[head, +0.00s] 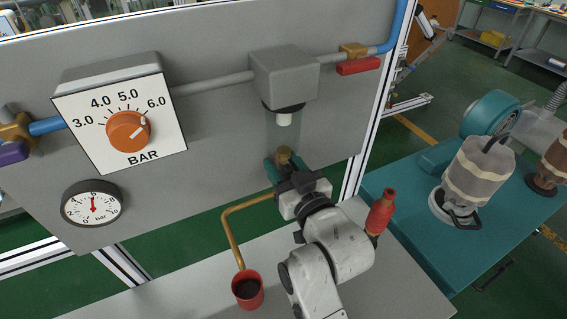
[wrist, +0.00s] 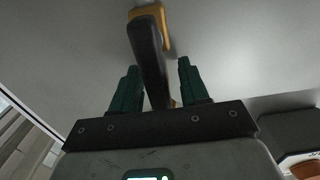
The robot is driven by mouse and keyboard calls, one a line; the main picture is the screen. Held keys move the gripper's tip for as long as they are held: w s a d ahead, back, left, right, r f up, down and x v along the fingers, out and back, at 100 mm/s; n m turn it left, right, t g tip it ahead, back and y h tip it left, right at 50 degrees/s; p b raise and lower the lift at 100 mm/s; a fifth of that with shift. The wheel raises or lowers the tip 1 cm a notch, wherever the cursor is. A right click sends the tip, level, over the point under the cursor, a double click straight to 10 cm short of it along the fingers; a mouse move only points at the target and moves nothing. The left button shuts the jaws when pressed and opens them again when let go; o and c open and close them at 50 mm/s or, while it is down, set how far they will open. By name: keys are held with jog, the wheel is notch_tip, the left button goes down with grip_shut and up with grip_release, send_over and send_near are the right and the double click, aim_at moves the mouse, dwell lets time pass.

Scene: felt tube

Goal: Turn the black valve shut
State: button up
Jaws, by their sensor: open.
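The black valve shows in the wrist view as a long black handle (wrist: 150,60) on a brass body (wrist: 148,12). The handle runs from the brass body down between my fingers. In the head view the brass body (head: 284,153) shows under the clear bowl, and the handle is hidden by my gripper. My gripper (head: 285,162) is at the valve with its green fingers open. In the wrist view one finger is on each side of the handle, with a visible gap at the right finger. Contact at the left finger is unclear.
A bent brass pipe (head: 228,226) leads down to a red cup (head: 248,291). A red bottle (head: 380,214) stands right of my arm. A red-handled valve (head: 358,66), an orange knob (head: 128,131) and a gauge (head: 93,203) sit on the grey panel (head: 215,120).

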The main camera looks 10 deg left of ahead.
jog(key=shift+c, duration=0.3)
grip_shut()
jog(key=shift+a+f+n, duration=0.1)
jog(key=shift+n, duration=0.2)
jog(key=n+b, duration=0.1)
jog(key=n, duration=0.1)
jog(key=s+a+f+n+b, duration=0.1)
jog(key=n+b, duration=0.1)
jog(key=n, duration=0.1)
jog(key=a+n+b, duration=0.1)
jog(key=n, duration=0.2)
jog(key=shift+s+a+f, duration=0.2)
jog(key=shift+s, duration=0.2)
jog(key=n, duration=0.1)
jog(key=f+n+b, duration=0.1)
jog(key=n, duration=0.1)
jog(key=a+n, duration=0.1)
jog(key=shift+s+f+n+b, duration=0.2)
jog(key=shift+s+n+b, duration=0.1)
jog(key=shift+b, duration=0.05)
jog(key=n, duration=0.1)
jog(key=f+n, duration=0.1)
jog(key=n, duration=0.2)
jog(key=shift+s+a+f+n+b, duration=0.1)
jog(key=shift+f+n+b, duration=0.2)
jog(key=shift+f+b, duration=0.1)
jog(key=shift+f, duration=0.1)
